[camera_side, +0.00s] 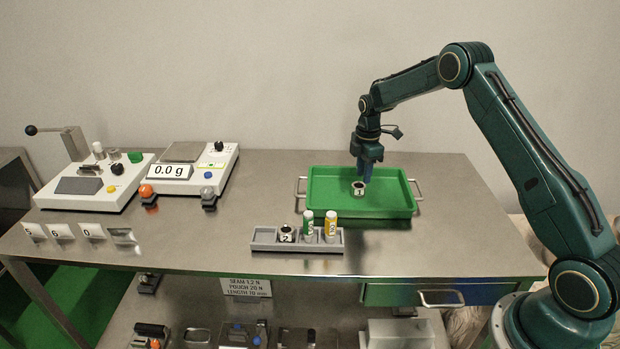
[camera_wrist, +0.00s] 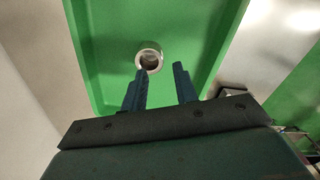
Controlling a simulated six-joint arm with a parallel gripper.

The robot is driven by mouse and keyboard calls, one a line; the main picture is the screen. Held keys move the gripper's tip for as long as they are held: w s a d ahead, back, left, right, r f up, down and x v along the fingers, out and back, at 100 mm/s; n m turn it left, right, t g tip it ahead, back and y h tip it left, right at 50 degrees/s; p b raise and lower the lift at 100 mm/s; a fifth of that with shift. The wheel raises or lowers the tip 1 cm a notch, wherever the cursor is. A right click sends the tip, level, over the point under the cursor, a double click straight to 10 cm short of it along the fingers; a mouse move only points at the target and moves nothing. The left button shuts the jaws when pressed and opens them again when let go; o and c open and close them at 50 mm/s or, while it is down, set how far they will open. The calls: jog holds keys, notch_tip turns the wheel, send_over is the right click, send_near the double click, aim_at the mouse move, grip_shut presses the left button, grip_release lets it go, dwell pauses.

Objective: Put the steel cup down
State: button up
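A small steel cup (camera_side: 358,189) with a "1" label and dark contents stands upright in the green tray (camera_side: 330,205). In the wrist view the steel cup (camera_wrist: 149,51) shows as a bright round rim with a dark inside, on the green tray floor. My gripper (camera_side: 367,178) is over the tray, close above or behind the cup. In the wrist view my gripper (camera_wrist: 159,67) has its two fingers apart with nothing between them. The cup lies just beyond the fingertips, nearer the left finger. Whether a finger touches it I cannot tell.
A scale (camera_side: 183,175) reads 0.0 g. A sealer (camera_side: 85,187) stands at left.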

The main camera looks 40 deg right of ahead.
notch_tip(320, 180, up, 7)
dwell(0.4)
jog(key=shift+r, duration=0.1)
dwell(0.3)
notch_tip(320, 180, up, 11)
jog(key=m+t, duration=0.1)
jog(key=m, duration=0.2)
send_over(362, 189)
jog(key=s+a, duration=0.5)
jog(key=a, duration=0.1)
jog(key=s+a+r+m+t, duration=0.2)
jog(key=s+a+r+m, duration=0.1)
jog(key=s+a+r, duration=0.45)
jog(key=s+a+m+t, duration=0.1)
jog(key=s+a+m, duration=0.2)
jog(key=s, duration=0.9)
jog(key=s+a+m+t, duration=0.1)
jog(key=s+m, duration=0.3)
jog(key=s, duration=0.7)
jog(key=shift+s+a+t, duration=0.3)
jog(key=shift+s+a, duration=0.05)
jog(key=shift+a, duration=0.55)
